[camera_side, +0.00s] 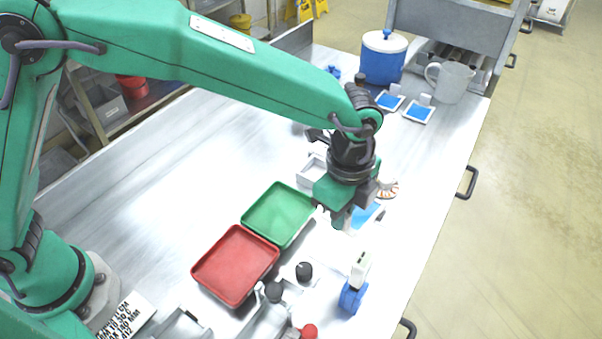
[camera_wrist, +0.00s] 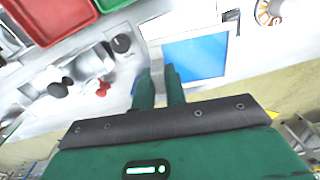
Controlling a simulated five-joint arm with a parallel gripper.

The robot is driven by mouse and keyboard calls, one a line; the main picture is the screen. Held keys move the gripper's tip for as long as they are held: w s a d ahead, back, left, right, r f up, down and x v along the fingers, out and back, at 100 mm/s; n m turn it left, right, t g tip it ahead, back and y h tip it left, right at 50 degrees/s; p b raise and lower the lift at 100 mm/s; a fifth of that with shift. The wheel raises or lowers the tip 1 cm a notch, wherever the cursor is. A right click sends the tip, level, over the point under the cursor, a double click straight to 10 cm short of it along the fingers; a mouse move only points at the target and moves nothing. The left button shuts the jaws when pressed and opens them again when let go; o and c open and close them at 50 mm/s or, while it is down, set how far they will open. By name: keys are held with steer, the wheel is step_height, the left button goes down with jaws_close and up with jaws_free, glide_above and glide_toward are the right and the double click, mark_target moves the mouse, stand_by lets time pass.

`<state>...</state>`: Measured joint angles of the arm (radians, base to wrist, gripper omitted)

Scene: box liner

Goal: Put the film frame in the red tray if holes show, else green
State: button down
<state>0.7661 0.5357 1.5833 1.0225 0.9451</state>
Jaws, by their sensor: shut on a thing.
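The film frame (camera_side: 367,214) has blue film in a pale border. It is below my gripper (camera_side: 340,222) and partly hidden by it in the side view. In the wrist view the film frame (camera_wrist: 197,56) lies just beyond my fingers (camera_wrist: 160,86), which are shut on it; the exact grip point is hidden. The blue film looks even, and I see no holes in its visible part. The green tray (camera_side: 280,213) and red tray (camera_side: 236,265) are empty, side by side, left of my gripper. They also show at the wrist view's upper left, red (camera_wrist: 50,15) and green (camera_wrist: 116,3).
Two more blue film frames (camera_side: 390,101) (camera_side: 418,112) lie at the back near a blue canister (camera_side: 383,60) and a pale jug (camera_side: 452,82). A blue-and-white device (camera_side: 354,285) and dark knobs (camera_side: 304,271) stand in front. A round orange-and-white item (camera_side: 387,189) is beside my gripper.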

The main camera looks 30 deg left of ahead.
steer(key=shift+s, duration=0.1)
steer(key=s+a+n, duration=0.1)
steer(key=s+a, duration=1.3)
steer(key=s, duration=0.3)
steer(key=shift+s+n, duration=0.15)
steer(key=shift+n, duration=0.15)
steer(key=shift+f, duration=3.7)
steer(key=c, duration=1.4)
jaws_free()
